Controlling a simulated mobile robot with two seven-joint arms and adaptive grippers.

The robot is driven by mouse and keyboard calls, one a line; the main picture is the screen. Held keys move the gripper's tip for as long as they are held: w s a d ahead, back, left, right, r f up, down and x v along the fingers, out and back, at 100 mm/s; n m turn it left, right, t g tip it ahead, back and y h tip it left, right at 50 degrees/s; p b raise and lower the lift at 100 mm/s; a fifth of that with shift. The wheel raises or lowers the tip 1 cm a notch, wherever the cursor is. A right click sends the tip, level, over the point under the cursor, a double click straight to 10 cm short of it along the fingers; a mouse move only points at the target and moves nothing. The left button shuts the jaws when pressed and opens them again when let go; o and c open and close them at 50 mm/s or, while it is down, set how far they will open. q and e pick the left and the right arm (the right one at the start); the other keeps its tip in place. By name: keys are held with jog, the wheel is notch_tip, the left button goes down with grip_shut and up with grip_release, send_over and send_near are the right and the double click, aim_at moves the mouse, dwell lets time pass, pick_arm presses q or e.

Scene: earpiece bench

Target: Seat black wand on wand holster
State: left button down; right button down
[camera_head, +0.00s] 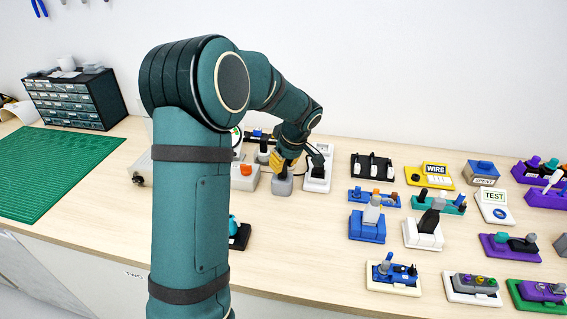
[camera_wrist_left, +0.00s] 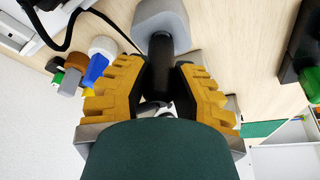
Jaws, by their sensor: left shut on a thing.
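My left gripper (camera_head: 285,167) has its yellow-padded fingers shut around the black wand (camera_wrist_left: 161,58). In the left wrist view the gripper (camera_wrist_left: 159,90) shows the wand as a dark cylinder between the two pads. The far end of the wand meets a grey block (camera_wrist_left: 163,18), which looks like the wand holster. In the head view the grey block (camera_head: 282,187) stands on the bench directly below the fingers. Whether the wand sits in the block or just over it, I cannot tell. The wand is mostly hidden in the head view. My right gripper is not in view.
A white cradle with a black cord (camera_head: 318,178) stands close right of the gripper. A grey box with an orange knob (camera_head: 245,178) stands close left. Several coloured holders, including a yellow WIRE stand (camera_head: 430,175), fill the right side.

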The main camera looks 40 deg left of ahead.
pick_arm(q)
jog(key=shift+f, duration=0.1)
jog(key=c, duration=0.8)
grip_release()
jog(key=shift+o, duration=0.2)
jog(key=v, duration=1.2)
jog(key=shift+a, duration=0.1)
